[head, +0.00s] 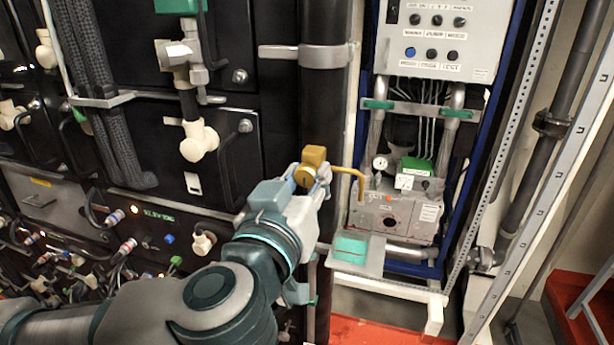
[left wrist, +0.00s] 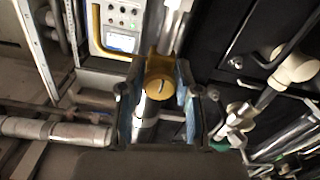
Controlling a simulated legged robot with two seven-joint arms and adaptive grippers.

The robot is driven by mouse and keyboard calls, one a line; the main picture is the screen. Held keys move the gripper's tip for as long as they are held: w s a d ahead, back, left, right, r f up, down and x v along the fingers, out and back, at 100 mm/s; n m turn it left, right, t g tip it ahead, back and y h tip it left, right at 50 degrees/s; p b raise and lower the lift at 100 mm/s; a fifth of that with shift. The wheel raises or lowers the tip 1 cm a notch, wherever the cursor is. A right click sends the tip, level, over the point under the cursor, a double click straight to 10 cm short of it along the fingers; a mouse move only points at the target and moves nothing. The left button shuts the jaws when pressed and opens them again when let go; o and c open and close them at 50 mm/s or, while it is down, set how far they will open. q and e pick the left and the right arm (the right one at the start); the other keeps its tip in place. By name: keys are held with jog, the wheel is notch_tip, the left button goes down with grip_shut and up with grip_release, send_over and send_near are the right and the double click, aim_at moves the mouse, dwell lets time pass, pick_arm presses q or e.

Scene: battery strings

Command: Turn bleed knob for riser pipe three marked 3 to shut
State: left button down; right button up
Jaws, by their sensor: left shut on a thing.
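The bleed knob (head: 303,176) is a round brass-yellow cap on a brass valve body (head: 314,155), low on a dark vertical riser pipe (head: 325,105). A bent yellow spout (head: 358,182) runs right from it and turns down. My left gripper (head: 312,180) is shut on the bleed knob. In the left wrist view the knob (left wrist: 167,88) sits between the two blue-padded fingers of my left gripper (left wrist: 164,92), with a short dark mark on its face. I cannot read a number 3 on it. My right gripper is not in view.
Right of the riser, a control cabinet (head: 445,35) hangs above a grey box with a gauge (head: 400,210). A bracket with a green pad (head: 352,250) is below the spout. Black panels with cream valve fittings (head: 199,140) fill the left.

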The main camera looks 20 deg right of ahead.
pick_arm(q)
jog(key=shift+a+r, duration=0.1)
jog(key=shift+r, duration=0.15)
jog(key=c, duration=0.8)
grip_release()
jog(key=v, duration=1.2)
jog(key=shift+w+f, duration=0.1)
jog(key=shift+f, duration=0.05)
